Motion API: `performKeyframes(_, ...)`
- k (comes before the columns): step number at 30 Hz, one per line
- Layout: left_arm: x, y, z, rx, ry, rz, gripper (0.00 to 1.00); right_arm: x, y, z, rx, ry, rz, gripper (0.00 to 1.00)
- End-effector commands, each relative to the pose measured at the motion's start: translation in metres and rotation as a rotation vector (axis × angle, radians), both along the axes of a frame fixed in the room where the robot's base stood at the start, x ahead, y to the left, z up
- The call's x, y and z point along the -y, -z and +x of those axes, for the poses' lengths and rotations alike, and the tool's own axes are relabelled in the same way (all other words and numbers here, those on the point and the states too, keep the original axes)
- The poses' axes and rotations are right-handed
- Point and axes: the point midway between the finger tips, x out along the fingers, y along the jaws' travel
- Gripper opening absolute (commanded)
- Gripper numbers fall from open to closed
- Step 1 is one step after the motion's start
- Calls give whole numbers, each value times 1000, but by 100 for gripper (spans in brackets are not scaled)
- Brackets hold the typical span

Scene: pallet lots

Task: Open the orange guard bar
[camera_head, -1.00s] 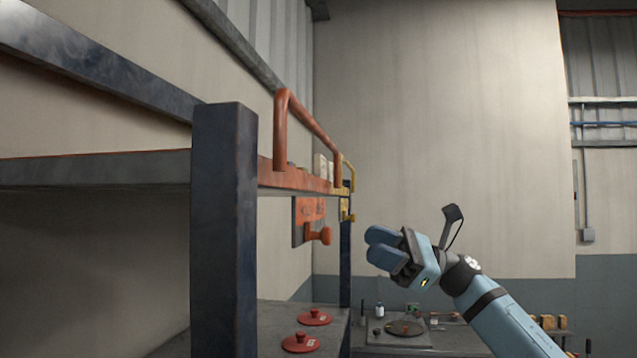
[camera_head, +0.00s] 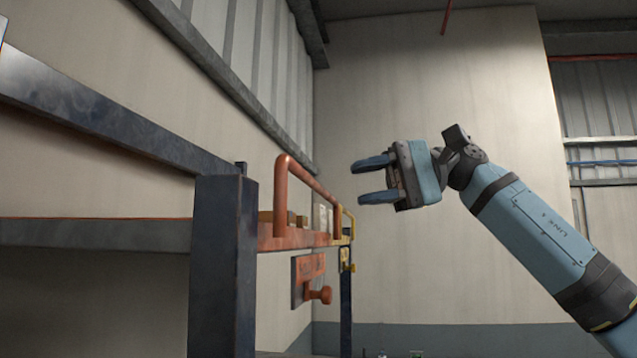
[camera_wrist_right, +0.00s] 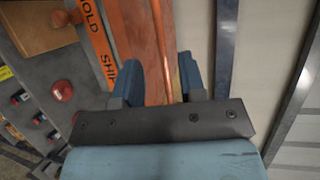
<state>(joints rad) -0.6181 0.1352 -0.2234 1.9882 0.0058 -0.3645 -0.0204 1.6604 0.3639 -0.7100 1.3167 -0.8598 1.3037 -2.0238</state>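The orange guard bar (camera_head: 312,182) stands upright as a bent rail on the orange front edge of the shelf in the head view. My right gripper (camera_head: 360,181) is open and empty, to the right of the bar, with its two blue fingers pointing left. In the right wrist view, the orange bar (camera_wrist_right: 161,35) runs away between the open fingers of the right gripper (camera_wrist_right: 160,75). I cannot tell exactly how far the fingers are from it; no contact shows. My left gripper is not in view.
A dark shelf post (camera_head: 222,265) stands at the near left. A yellow rail (camera_head: 346,218) is beyond the bar. An orange plate (camera_head: 310,267) with a red knob (camera_head: 320,294) hangs below the shelf edge. Small boxes sit behind the bar.

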Motion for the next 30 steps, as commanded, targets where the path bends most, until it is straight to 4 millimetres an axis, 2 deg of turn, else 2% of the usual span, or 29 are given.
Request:
performKeyframes(3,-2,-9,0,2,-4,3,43,-25,3,-6,-1,-3,-2,38)
performKeyframes(10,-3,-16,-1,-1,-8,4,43,-61,9,-12,-2,-1,0,38)
performKeyframes(15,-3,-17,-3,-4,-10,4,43,-72,13,-15,-2,0,1,38)
performKeyframes(24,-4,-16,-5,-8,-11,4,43,-73,14,-15,-2,0,1,38)
performKeyframes(29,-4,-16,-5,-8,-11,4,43,-73,14,-15,-2,0,1,1)
performKeyframes(30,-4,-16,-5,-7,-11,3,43,-73,14,-15,-2,0,1,0)
